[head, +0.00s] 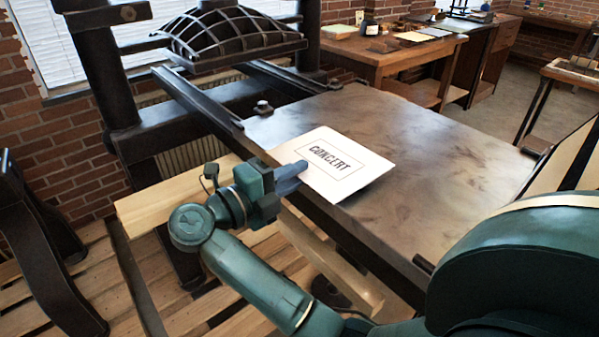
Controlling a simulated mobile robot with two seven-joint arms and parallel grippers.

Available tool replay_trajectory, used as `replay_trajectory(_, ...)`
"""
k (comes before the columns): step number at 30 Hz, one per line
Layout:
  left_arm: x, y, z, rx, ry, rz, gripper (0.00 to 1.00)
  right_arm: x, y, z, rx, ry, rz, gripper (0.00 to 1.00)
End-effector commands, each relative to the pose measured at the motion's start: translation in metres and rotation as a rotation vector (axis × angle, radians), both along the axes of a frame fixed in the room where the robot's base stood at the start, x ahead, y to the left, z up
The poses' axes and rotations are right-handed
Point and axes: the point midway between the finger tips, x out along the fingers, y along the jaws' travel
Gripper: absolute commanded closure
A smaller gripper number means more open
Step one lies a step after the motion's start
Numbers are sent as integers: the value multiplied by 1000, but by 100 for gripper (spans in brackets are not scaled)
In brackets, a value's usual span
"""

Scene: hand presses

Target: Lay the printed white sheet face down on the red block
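The white sheet (352,185) shows its printed side up, with the word CONCERT in a thin frame. It is over the near left part of the dark metal press bed (440,160); I cannot tell whether it lies flat on the bed or is slightly above it. The red block is not in view.
The black press frame with its ribbed platen (225,40) and rails (200,97) stands at the back left. A wooden table (390,58) with small items stands behind the bed. The bed's right part is clear.

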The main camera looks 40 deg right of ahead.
Motion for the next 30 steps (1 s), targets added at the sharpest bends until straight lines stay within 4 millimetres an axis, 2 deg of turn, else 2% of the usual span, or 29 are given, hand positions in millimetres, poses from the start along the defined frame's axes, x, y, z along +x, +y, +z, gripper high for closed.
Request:
replay_trajectory(14, -4, 0, -2, 0, 9, 1, 64, 0, 0, 0, 0, 0, 0, 100)
replay_trajectory(20, -4, 0, -2, 0, 9, 1, 64, 0, 0, 0, 0, 0, 0, 100)
replay_trajectory(23, -4, 0, 6, 0, 9, 1, 64, 0, 0, 8, 1, 0, 1, 100)
replay_trajectory(27, -3, 0, 24, 0, 9, 1, 64, 0, 0, 29, 3, 1, 0, 100)
replay_trajectory(30, -3, 0, 29, -1, 5, 1, 64, 0, 0, 33, 0, 1, -1, 100)
